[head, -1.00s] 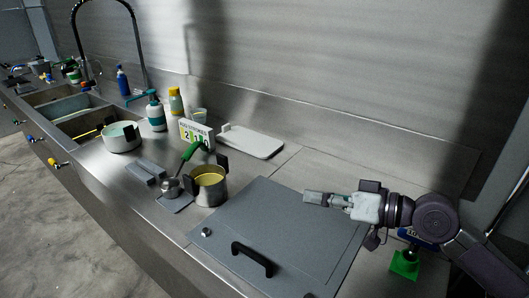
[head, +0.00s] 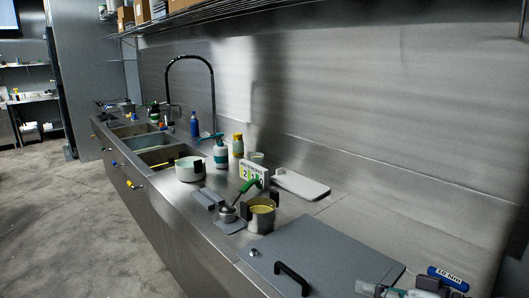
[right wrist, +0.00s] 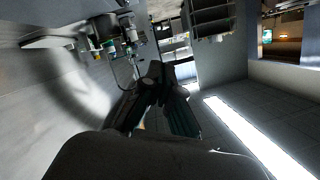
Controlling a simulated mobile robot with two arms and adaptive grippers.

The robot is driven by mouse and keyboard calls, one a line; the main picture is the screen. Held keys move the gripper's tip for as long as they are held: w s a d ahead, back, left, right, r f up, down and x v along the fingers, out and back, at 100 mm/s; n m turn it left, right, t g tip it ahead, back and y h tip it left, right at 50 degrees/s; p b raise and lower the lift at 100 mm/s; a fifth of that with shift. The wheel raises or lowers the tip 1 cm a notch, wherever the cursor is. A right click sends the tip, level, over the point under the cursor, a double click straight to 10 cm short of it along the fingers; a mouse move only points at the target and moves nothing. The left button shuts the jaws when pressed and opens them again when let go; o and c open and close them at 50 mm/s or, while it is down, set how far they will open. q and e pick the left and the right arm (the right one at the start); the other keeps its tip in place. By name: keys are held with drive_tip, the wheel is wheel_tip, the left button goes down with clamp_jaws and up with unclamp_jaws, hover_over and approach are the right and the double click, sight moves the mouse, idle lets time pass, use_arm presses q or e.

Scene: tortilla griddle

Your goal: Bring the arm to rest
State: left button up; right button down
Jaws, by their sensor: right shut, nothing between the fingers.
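My right gripper (head: 372,289) shows at the bottom right edge of the head view, partly cut off by the frame. It is over the right end of the grey griddle lid (head: 315,250), apart from the other objects. In the right wrist view its two dark fingers (right wrist: 160,80) are together with nothing between them. My left gripper is in neither view.
The grey lid has a black handle (head: 291,277). A white board (head: 300,184) lies behind. Sinks are farther left.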

drive_tip(key=s+a+f+g+h, duration=0.1)
drive_tip(key=s+f+h, duration=0.25)
drive_tip(key=f, duration=0.55)
drive_tip(key=s+a+f+g+h, duration=0.2)
drive_tip(key=s+f, duration=0.3)
drive_tip(key=f, duration=0.5)
drive_tip(key=s+d+f+m+g+h, duration=0.1)
drive_tip(key=s+d+f+g+h, duration=0.15)
drive_tip(key=s, duration=0.35)
drive_tip(key=s+d+f+g+h, duration=0.1)
drive_tip(key=s+f+h, duration=0.25)
drive_tip(key=s, duration=0.25)
drive_tip(key=s+f+g, duration=0.1)
drive_tip(key=s+f, duration=0.2)
drive_tip(key=f, duration=2.7)
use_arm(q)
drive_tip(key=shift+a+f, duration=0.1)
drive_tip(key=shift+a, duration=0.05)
use_arm(e)
drive_tip(key=s+d+f, duration=0.1)
drive_tip(key=s+f, duration=0.5)
drive_tip(key=s, duration=0.1)
drive_tip(key=s+d+f+g, duration=0.1)
drive_tip(key=s+d+f, duration=0.1)
drive_tip(key=s+f, duration=0.5)
drive_tip(key=shift+s+d+f, duration=0.2)
drive_tip(key=shift+s+d, duration=0.05)
drive_tip(key=shift+s, duration=0.5)
